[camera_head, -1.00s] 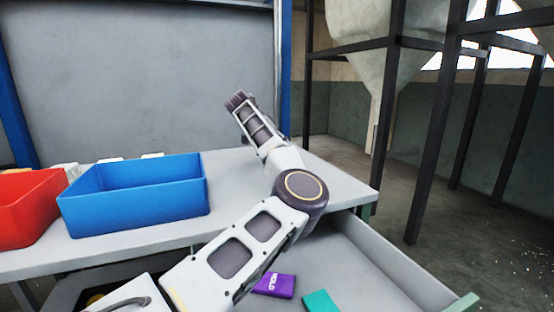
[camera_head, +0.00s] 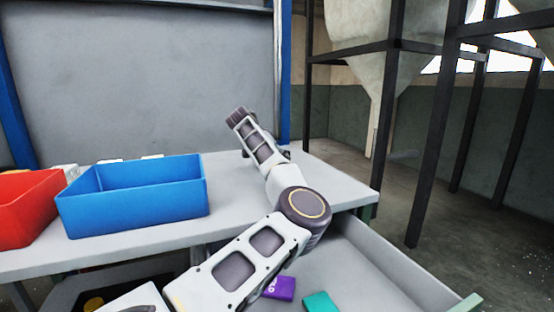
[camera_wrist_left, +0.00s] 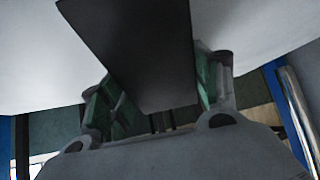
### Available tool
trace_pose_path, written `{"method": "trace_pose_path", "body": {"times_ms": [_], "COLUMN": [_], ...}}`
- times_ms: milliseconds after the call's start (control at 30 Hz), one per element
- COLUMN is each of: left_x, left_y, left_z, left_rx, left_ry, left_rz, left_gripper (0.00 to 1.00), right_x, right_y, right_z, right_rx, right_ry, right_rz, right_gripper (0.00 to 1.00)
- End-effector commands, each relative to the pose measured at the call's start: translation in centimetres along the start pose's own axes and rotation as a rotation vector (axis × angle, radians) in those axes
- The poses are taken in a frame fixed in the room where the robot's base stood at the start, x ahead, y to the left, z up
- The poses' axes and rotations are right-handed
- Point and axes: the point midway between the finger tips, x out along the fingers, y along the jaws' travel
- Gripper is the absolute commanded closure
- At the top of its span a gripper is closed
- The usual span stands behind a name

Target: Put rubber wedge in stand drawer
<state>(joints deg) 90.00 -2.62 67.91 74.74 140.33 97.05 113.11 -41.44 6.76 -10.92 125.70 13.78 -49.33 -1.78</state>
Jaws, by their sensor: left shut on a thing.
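A dark, nearly black block, which looks like the rubber wedge (camera_wrist_left: 150,45), fills the upper middle of the left wrist view. My left gripper (camera_wrist_left: 160,98), with green finger pads, is shut on it. In the head view my left arm reaches across the table, and its gripper and the wedge cannot be made out there. The stand drawer (camera_head: 385,262) is pulled open below the table's front edge at lower right. My arm covers its left part. My right gripper is in neither view.
A purple box (camera_head: 280,288) and a teal box (camera_head: 321,302) lie in the drawer. A blue bin (camera_head: 140,205) and a red bin (camera_head: 25,215) stand on the table (camera_head: 235,225). The table's right end is clear. Dark metal posts (camera_head: 436,130) stand beyond it.

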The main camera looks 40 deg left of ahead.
Motion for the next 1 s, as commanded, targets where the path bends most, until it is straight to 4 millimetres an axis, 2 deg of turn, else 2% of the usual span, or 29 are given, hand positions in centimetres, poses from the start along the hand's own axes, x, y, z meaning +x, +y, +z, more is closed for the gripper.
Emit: {"method": "trace_pose_path", "body": {"times_ms": [367,400,533,1000], "left_x": [0.2,0.21,0.21,0.25], "left_y": [0.0,-0.01,-0.01,-0.03], "left_z": [0.19,0.22,0.23,0.27], "left_rx": [0.0,-0.001,-0.001,0.0], "left_ry": [0.002,0.001,0.0,0.0], "left_rz": [0.0,0.0,0.0,0.0], "left_gripper": [0.74,0.33,0.16,0.16], "right_x": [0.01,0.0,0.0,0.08], "right_y": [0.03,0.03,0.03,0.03], "right_z": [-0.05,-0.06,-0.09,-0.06], "right_rx": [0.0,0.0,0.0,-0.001], "right_ry": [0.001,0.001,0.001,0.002], "right_rz": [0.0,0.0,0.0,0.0], "right_gripper": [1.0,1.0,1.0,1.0]}}
